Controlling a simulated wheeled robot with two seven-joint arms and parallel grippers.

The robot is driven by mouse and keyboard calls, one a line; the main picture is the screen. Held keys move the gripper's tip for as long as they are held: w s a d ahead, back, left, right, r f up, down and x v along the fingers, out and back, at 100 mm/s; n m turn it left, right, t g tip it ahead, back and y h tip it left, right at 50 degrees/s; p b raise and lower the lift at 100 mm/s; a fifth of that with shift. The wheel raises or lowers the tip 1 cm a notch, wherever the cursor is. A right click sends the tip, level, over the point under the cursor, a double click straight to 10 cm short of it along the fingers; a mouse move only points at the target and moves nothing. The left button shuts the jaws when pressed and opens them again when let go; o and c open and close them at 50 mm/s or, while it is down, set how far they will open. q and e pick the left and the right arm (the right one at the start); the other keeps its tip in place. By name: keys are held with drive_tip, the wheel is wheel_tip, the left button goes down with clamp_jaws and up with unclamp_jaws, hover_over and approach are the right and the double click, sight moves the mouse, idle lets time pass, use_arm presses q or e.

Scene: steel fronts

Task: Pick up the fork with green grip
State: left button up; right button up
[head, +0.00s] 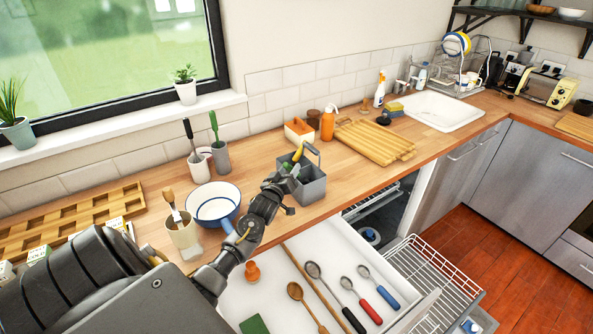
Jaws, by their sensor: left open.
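A grey caddy (314,190) with a handle stands on the wooden counter, near its front edge. A yellow grip (298,153) and a small green piece (287,166) show in it; their lower ends are hidden by the caddy and my gripper. Another green grip (213,122) stands upright in a grey cup (221,158) further left. I cannot tell from here which green grip belongs to a fork. My left gripper (287,188) is open at the caddy's left side, close to the green piece. My right gripper is not in view.
A blue-rimmed white pot (214,203) and a cream utensil cup (183,236) stand left of the caddy. Below, an open drawer (345,250) holds several spoons and a rolling stick. An open dishwasher rack (440,268) juts out at right. A bamboo board (372,141) lies behind.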

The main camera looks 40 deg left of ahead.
use_arm(q)
drive_tip(key=shift+x, duration=0.85)
drive_tip(key=shift+c, duration=1)
clamp_jaws()
drive_tip(key=shift+r, duration=0.15)
